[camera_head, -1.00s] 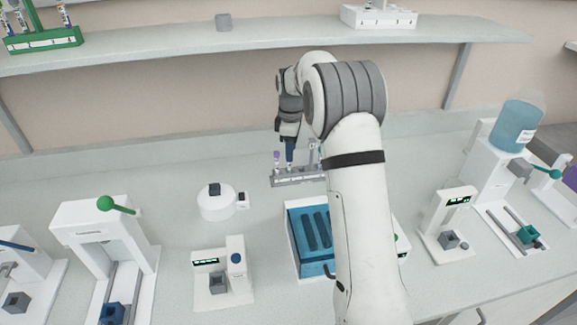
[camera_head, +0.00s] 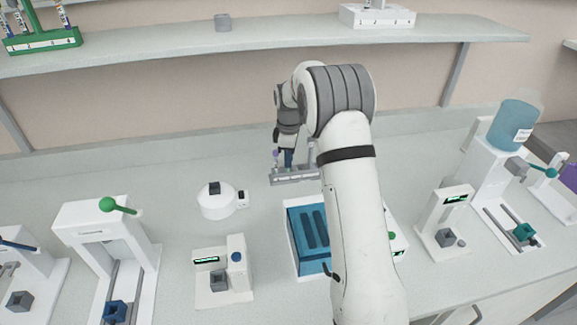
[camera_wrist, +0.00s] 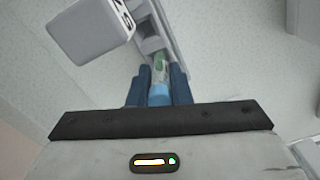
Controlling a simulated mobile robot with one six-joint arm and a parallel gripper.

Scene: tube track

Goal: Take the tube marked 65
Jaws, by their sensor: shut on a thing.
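My gripper (camera_head: 288,162) is at a grey tube rack (camera_head: 297,178) on the bench. A purple-capped tube (camera_head: 275,154) stands at the rack's left end. A pale block with dark digits (camera_wrist: 92,28) is close by at the upper left, its marking cut off and not clearly readable.
A blue-topped box (camera_head: 312,228) stands in front of the rack. A round white device (camera_head: 218,202) is to the left. A shelf (camera_head: 250,45) runs behind, with a green rack (camera_head: 42,40) at its left.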

